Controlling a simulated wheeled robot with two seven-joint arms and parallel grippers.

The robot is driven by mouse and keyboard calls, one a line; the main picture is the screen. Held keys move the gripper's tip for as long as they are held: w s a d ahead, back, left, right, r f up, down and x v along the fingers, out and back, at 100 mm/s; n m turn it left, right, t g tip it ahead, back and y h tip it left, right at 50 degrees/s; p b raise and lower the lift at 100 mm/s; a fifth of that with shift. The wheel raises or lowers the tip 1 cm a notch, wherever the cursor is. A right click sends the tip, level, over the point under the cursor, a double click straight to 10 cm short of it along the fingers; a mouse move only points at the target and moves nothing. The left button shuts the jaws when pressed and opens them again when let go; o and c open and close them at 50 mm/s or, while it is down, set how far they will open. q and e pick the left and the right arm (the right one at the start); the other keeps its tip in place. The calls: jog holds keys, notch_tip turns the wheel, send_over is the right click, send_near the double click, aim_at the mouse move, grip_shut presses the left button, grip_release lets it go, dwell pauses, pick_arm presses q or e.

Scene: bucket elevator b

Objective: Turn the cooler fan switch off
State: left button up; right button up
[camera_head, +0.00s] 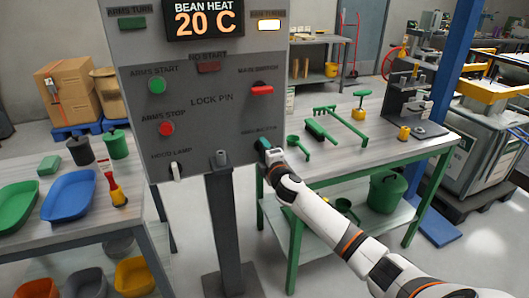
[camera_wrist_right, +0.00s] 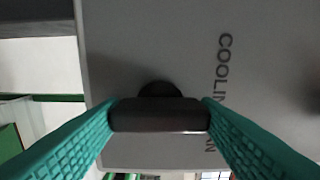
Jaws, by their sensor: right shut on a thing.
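The grey control panel (camera_head: 212,128) stands on a post in the head view. The cooler fan switch (camera_wrist_right: 160,118) is a dark bar-shaped knob on a round black base in the right wrist view. The lettering beside it reads "COOLIN" and "AN", with part hidden by a finger. My right gripper (camera_head: 267,150) is at the lower right of the panel, and hides the switch in the head view. Its teal fingers are shut on the switch knob, one on each end of the bar. My left gripper is not in view.
The panel also carries a green button (camera_head: 157,85), a red button (camera_head: 166,128), a red main switch (camera_head: 262,89) and a white lamp switch (camera_head: 176,171). A green-framed table (camera_head: 400,150) with tools stands right, close to my right arm. A table with trays stands left.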

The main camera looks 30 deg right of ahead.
jog(key=shift+f, duration=0.1)
jog(key=o, duration=1)
jog(key=b+v, duration=0.1)
jog(key=v, duration=1.1)
